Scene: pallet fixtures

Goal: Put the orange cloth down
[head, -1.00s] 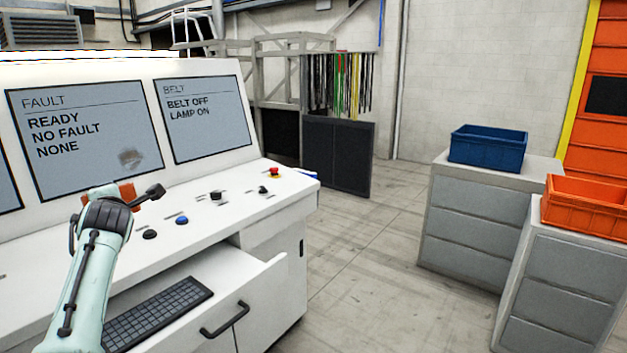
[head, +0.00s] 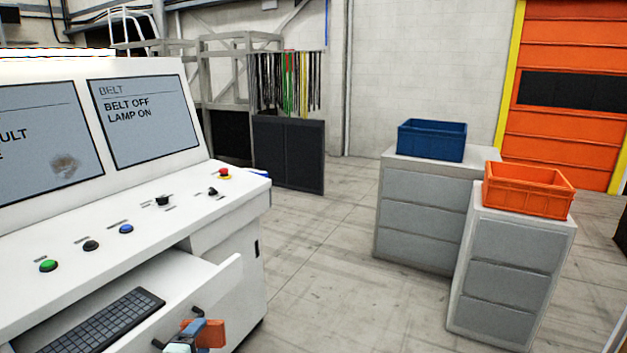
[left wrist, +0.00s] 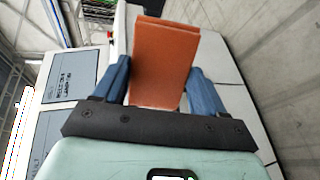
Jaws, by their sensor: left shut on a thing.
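The orange cloth (head: 208,333) shows at the bottom of the head view, in front of the console drawer. It also fills the space between the blue fingers in the left wrist view (left wrist: 164,60), as a folded, flat orange-brown piece. My left gripper (head: 187,338) is shut on the cloth and holds it up in the air; its fingers also show in the left wrist view (left wrist: 158,68). The lower part of the gripper is cut off by the head view's edge. My right gripper is in neither view.
The white console (head: 215,205) has screens, buttons and an open drawer with a keyboard (head: 107,322). A dark smudge (head: 65,166) marks one screen. A blue crate (head: 432,141) and an orange crate (head: 528,190) stand on grey cabinets at right. The floor between (head: 320,270) is clear.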

